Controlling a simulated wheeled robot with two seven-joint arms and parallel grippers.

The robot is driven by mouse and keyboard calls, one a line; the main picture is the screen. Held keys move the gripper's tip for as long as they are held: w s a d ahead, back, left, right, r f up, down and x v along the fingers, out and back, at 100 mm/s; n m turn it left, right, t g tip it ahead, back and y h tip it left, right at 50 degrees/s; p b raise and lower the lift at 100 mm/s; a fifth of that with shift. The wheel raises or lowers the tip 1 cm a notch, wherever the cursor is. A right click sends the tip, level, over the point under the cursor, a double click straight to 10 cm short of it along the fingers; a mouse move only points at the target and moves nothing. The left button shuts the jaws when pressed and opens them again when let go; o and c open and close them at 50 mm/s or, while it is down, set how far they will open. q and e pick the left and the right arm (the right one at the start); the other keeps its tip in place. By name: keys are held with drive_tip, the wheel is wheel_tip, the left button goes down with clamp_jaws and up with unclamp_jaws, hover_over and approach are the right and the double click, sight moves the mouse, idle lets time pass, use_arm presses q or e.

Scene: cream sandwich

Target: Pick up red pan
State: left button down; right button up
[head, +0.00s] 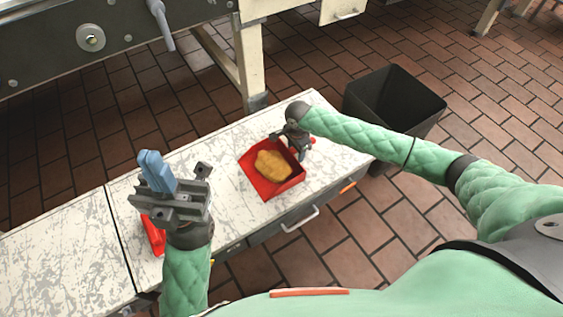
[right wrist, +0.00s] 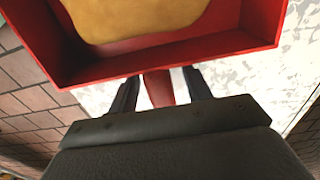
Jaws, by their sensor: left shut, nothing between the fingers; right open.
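The red pan (head: 286,186) is a square, shallow-walled pan on the worn white counter, with a yellow-brown mass (head: 272,165) inside. My right gripper (head: 297,145) is at the pan's far right side. In the right wrist view the pan's wall (right wrist: 165,58) fills the top, and its red handle (right wrist: 158,88) lies between my open right fingers (right wrist: 160,86), with gaps on both sides.
The white counter (head: 60,245) has a drawer handle (head: 300,219) on its front. Another red object (head: 153,236) is partly hidden under my left gripper. A dark bin (head: 397,100) stands on the tiled floor beyond the counter. A grey machine (head: 60,45) is at the back left.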

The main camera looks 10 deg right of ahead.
drive_tip(key=shift+f, duration=0.3)
drive_tip(key=shift+c, duration=0.4)
clamp_jaws()
drive_tip(key=shift+r, duration=0.15)
